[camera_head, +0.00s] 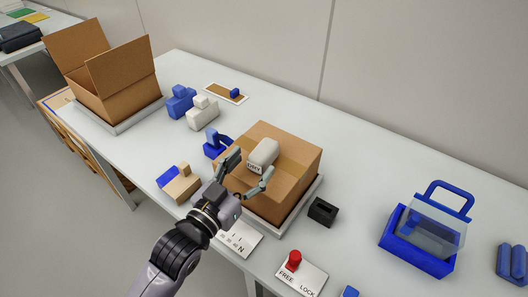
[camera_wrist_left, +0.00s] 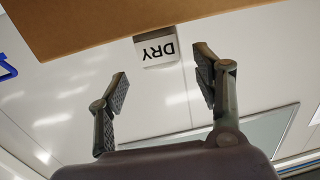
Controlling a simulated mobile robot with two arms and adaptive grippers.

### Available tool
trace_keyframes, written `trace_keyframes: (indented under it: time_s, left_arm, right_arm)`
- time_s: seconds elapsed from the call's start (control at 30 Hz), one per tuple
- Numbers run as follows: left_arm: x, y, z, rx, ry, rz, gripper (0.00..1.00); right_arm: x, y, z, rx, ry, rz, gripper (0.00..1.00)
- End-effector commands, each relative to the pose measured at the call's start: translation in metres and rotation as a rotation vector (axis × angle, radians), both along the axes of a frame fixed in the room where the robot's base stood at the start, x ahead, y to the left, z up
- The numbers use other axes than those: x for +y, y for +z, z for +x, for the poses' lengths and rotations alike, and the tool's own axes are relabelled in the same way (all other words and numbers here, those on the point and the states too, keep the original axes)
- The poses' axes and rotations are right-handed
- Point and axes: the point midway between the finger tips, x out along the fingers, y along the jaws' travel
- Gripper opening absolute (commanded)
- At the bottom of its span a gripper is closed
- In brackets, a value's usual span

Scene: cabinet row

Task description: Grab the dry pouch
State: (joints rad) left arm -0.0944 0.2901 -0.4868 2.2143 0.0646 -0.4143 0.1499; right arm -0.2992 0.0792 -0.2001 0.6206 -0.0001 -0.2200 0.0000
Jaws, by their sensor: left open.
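In the left wrist view the DRY label (camera_wrist_left: 157,49) appears upside down beyond and between the open fingertips (camera_wrist_left: 162,66), next to a brown cardboard edge (camera_wrist_left: 90,25). I cannot tell whether a finger touches the pouch. My right gripper is not in view.
A black holder (camera_head: 322,211) and a red-knobbed FREE/LOCK plate (camera_head: 302,275) lie right of the box. Blue and beige blocks (camera_head: 180,185) lie left. A blue-handled caddy (camera_head: 420,245) stands at right; a larger open box (camera_head: 115,85) stands back left. The table's back right is clear.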

Motion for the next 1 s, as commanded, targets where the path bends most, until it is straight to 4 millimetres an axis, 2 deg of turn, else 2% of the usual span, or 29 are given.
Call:
trace_keyframes:
  time_s: [0.27, 0.53, 0.83, 1.0]
  left_arm:
    - [-0.011, 0.001, 0.020, 0.001, 0.001, 0.001, 0.61]
    - [-0.030, -0.001, 0.053, 0.001, 0.000, -0.001, 0.61]
    - [-0.032, -0.002, 0.057, 0.001, 0.000, 0.001, 0.61]
    - [-0.032, -0.002, 0.057, 0.001, 0.000, 0.001, 0.49]
  right_arm:
    - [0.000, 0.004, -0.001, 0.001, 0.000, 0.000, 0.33]
    - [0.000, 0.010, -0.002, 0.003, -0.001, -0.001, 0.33]
    - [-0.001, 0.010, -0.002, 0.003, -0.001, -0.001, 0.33]
    - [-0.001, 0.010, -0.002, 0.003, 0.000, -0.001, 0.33]
